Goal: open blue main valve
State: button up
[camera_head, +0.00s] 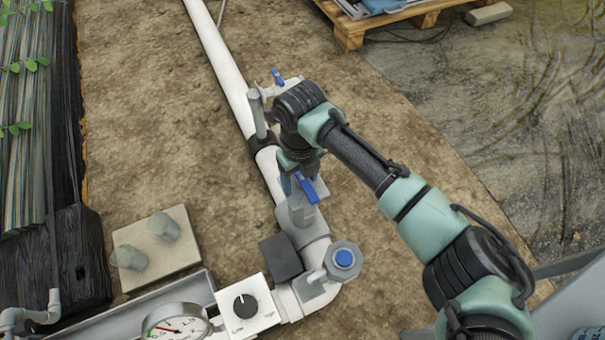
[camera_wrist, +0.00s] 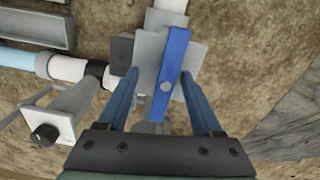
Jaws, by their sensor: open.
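The blue main valve handle (camera_head: 306,188) is a flat lever on a grey valve body (camera_head: 297,215) set in the thick white pipe. In the wrist view the blue lever (camera_wrist: 174,70) runs nearly upright in the picture, with a bolt at its middle. My gripper (camera_wrist: 158,88) is open, with one blue-grey finger on each side of the lever. The lever lies between the fingers with a gap on both sides. In the head view my gripper (camera_head: 297,178) is over the valve, and my wrist hides part of it.
A smaller blue-handled valve (camera_head: 277,77) stands farther along the pipe. A capped fitting with a blue centre (camera_head: 343,258), a dial box (camera_head: 246,305) and a pressure gauge (camera_head: 176,326) are nearer. A wooden pallet (camera_head: 352,34) is at the back.

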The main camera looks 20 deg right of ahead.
jog(key=r+p, duration=0.2)
jog(key=r, duration=0.1)
jog(key=r+p, duration=0.5)
jog(key=r, duration=0.1)
jog(key=shift+d+r+p, duration=0.3)
jog(key=shift+f, duration=0.1)
